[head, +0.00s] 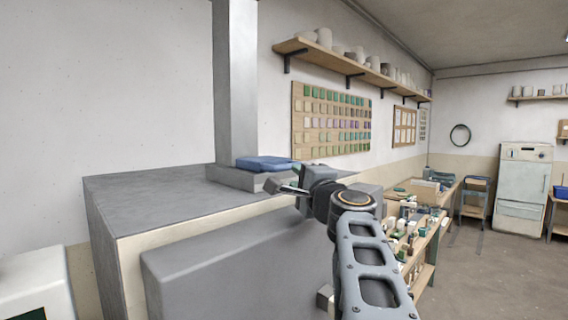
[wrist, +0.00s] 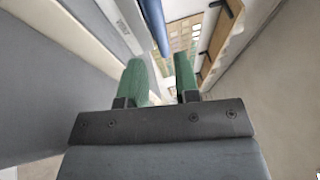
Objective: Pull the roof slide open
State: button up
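A large grey box-like kiln (head: 170,205) with a pale front edge fills the left of the head view. A grey square flue column (head: 236,90) rises from a low base on its top. A small pale metal piece (head: 290,188) shows at the base's front, close to my gripper (head: 300,180); I cannot tell whether it is the slide or part of my gripper. In the wrist view my gripper (wrist: 160,75) shows two green fingers apart, with nothing visible held between them. No slide can be clearly told apart in either view.
A blue folded thing (head: 265,163) lies on the column's base. Right of the kiln stands a low shelf with small jars (head: 410,230). A wall shelf with pots (head: 350,65) and a board of colour tiles (head: 330,120) hang behind. Floor is open at right.

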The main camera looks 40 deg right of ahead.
aim_at(288, 168)
jog(key=p+x, duration=0.2)
jog(key=x, duration=0.6)
jog(key=shift+w, duration=0.1)
jog(key=shift+c, duration=0.3)
grip_shut()
